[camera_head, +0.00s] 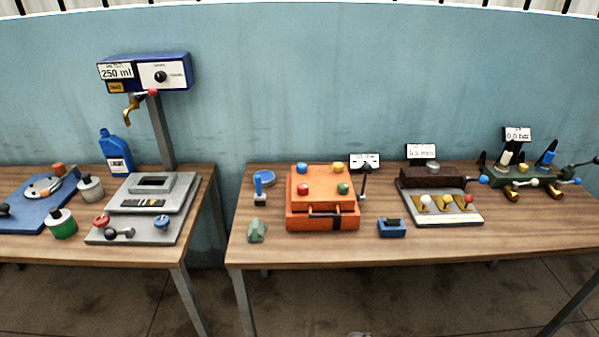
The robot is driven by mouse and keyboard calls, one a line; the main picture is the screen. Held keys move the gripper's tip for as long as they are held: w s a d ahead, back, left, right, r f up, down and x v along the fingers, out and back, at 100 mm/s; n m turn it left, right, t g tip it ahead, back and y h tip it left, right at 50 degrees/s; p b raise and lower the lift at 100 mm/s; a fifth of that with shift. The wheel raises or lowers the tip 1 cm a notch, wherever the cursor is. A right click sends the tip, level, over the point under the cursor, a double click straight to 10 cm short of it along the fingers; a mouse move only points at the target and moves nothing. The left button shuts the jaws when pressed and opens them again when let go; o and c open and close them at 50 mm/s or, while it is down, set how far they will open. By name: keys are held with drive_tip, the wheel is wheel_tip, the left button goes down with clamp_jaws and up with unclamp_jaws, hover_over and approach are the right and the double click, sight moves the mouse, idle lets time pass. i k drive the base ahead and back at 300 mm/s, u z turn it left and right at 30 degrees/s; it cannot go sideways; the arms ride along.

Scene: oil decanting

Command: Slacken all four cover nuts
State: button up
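An orange box with a flat cover (322,212) stands on the right-hand table, left of that table's middle. Several coloured nuts sit on its cover near the corners: a blue nut (302,169) at back left, a yellow nut (338,168) at back right, a red nut (303,189) at front left and a green nut (343,188) at front right. Whether they are tight or loose cannot be told from here. A bar handle (325,213) is on the box's front. My gripper is not in view; only a small grey shape shows at the bottom edge.
A blue-handled item (263,183) stands left of the box, with a green block (256,231) in front of it. A lever (363,183) stands close on the right, and a blue holder (391,228) lies front right. A gap separates the two tables.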

sight(301, 167)
drive_tip(key=k, duration=1)
drive_tip(key=u, duration=0.45)
drive_tip(key=i, duration=1.3)
drive_tip(key=u, duration=1.25)
drive_tip(key=i, duration=1.15)
drive_tip(key=u, duration=0.9)
